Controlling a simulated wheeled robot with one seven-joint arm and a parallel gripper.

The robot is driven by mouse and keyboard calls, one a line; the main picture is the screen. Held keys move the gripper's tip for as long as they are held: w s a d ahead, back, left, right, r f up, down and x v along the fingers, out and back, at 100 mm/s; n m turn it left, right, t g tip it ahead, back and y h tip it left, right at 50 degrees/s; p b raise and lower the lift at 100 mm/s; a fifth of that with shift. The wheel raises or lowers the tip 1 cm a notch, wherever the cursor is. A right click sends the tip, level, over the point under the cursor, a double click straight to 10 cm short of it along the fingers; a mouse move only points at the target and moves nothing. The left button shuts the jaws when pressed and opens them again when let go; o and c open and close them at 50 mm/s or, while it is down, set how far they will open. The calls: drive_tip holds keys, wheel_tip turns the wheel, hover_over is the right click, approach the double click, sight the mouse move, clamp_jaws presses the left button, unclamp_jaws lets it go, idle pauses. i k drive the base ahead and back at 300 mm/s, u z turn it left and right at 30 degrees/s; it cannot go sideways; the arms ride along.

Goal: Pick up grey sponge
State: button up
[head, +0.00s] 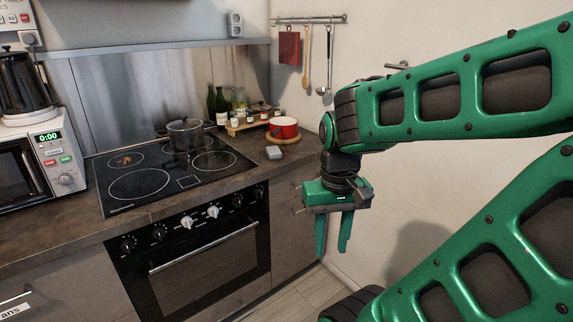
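The grey sponge (274,152) is a small light-grey block. It lies on the dark countertop just right of the cooktop, in front of the red pot. My gripper (333,250) hangs with its green fingers pointing down, in front of the drawers and to the right of and nearer than the sponge. The fingers are apart with nothing visible between them. The sponge is in full view and apart from my gripper.
A red pot (284,128) stands on a wooden board behind the sponge. A dark pot (186,132) stands on the cooktop (140,183). Bottles and jars (236,115) stand at the back. The wall (420,190) bounds the right. Counter between sponge and front edge is clear.

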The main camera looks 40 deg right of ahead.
sight(273, 153)
drive_tip(key=k, duration=0.75)
drive_tip(key=z, duration=0.7)
drive_tip(key=i, duration=2.15)
